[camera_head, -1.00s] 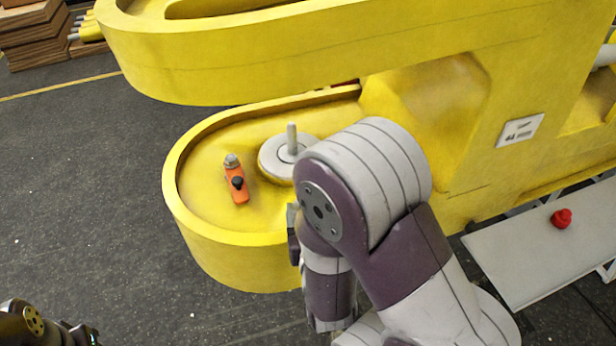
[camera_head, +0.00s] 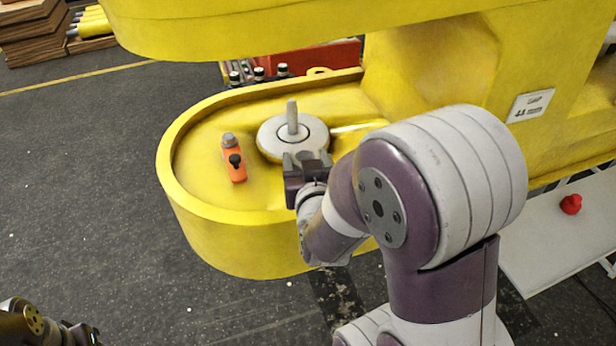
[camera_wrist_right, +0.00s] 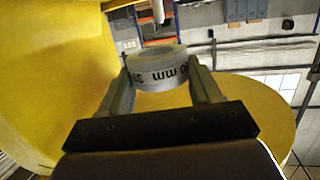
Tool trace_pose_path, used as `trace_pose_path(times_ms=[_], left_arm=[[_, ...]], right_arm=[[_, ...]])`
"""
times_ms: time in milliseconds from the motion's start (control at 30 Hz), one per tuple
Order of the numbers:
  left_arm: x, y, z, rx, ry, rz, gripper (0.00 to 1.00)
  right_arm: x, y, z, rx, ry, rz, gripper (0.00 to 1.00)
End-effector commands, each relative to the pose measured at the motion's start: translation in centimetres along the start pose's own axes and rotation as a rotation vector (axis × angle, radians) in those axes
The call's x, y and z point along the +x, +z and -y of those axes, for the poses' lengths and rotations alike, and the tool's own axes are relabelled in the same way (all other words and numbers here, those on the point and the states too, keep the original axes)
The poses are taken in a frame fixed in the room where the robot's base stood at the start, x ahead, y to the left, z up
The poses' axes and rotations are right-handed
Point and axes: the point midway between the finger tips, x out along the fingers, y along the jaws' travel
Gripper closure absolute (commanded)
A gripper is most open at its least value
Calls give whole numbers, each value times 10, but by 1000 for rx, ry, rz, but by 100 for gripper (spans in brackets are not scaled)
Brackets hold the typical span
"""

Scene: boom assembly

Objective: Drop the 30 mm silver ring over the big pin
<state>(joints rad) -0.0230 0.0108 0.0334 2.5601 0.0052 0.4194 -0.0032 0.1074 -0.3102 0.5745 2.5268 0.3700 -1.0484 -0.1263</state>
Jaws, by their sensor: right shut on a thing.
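My right gripper (camera_head: 302,158) is at the near edge of the pin's round base in the head view. In the right wrist view, its fingers (camera_wrist_right: 160,82) are shut on the silver ring (camera_wrist_right: 160,70), which has dark lettering with "mm" on its side. In the head view I cannot clearly make out the ring. The big pin (camera_head: 292,117) stands upright on a round grey base (camera_head: 268,138) in the yellow boom's lower lobe. The pin's end also shows beyond the ring in the right wrist view (camera_wrist_right: 158,12), apart from it. Only part of my left arm shows, lower left.
The lobe has a raised yellow rim (camera_head: 172,190). The boom's upper yellow part (camera_head: 250,35) overhangs behind the pin. A red object (camera_head: 571,204) stands on a pale table (camera_head: 545,240) at right.

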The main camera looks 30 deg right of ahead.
Motion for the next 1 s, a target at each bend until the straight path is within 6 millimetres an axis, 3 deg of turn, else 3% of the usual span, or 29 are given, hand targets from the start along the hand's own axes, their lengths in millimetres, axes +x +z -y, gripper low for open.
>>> trace_pose_path(times_ms=[167,1000], left_arm=[[17,2,0,0,0,0,57],[51,6,0,0,0,0,57]], right_arm=[[17,-1,-1,1,1,-7,100],[93,-15,0,-1,1,-6,100]])
